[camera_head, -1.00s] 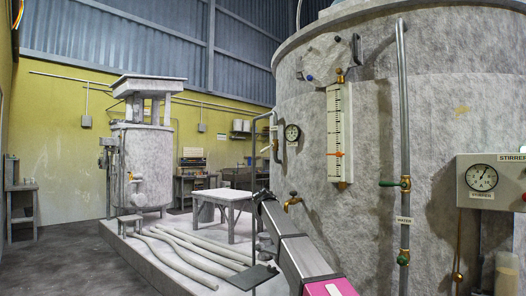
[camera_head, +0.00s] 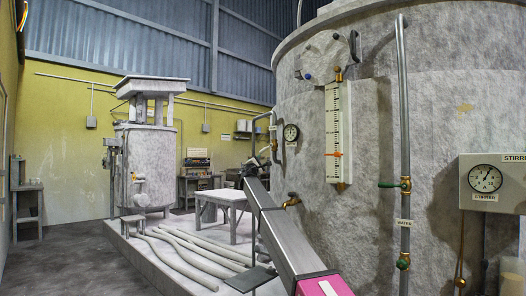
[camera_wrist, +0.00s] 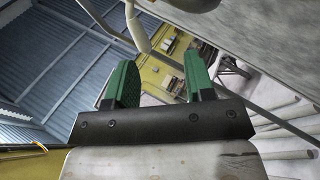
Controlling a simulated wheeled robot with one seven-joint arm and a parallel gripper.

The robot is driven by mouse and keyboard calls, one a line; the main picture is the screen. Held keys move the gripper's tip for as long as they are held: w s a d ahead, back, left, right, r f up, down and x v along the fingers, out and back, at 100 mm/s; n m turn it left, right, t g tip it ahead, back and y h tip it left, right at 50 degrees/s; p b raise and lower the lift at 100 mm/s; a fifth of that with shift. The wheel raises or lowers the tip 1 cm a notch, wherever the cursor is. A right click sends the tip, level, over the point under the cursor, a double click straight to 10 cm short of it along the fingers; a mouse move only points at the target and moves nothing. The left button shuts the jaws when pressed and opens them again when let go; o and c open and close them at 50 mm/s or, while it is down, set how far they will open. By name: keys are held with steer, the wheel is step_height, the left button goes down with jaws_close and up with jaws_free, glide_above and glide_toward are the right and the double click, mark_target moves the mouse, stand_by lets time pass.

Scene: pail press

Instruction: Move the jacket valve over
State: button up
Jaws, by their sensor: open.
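No label reading "jacket" is legible, so I cannot tell for sure which fitting is the jacket valve. On the left side of the big grey vat (camera_head: 365,120), a bent grey pipe (camera_head: 254,133) stands beside a round gauge (camera_head: 291,132). My gripper (camera_wrist: 160,80) shows in the wrist view with two green fingers apart and nothing between their pads. A pale rod (camera_wrist: 137,28) hangs just beyond the fingertips, apart from them. In the head view my arm reaches up toward the bent pipe, and its end is small and dark there.
A brass tap (camera_head: 291,201) sticks out of the vat close to my arm. A pipe labelled WATER (camera_head: 402,120) carries a green-handled valve (camera_head: 405,185). A stirrer gauge box (camera_head: 490,182) is at right. A table (camera_head: 220,196) and hoses (camera_head: 190,255) lie beyond my arm.

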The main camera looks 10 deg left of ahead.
mark_target(263, 151)
steer(key=shift+n+t, duration=0.6)
steer(key=shift+n, duration=0.3)
steer(key=x, duration=0.4)
steer(key=a+r+x, duration=0.1)
steer(key=x, duration=0.3)
steer(key=a+x, duration=0.1)
steer(key=x, duration=0.3)
steer(key=shift+w+a+r, duration=0.15)
steer(key=shift+w+r, duration=0.05)
steer(key=shift+r, duration=0.1)
jaws_close()
steer(key=shift+s, duration=0.1)
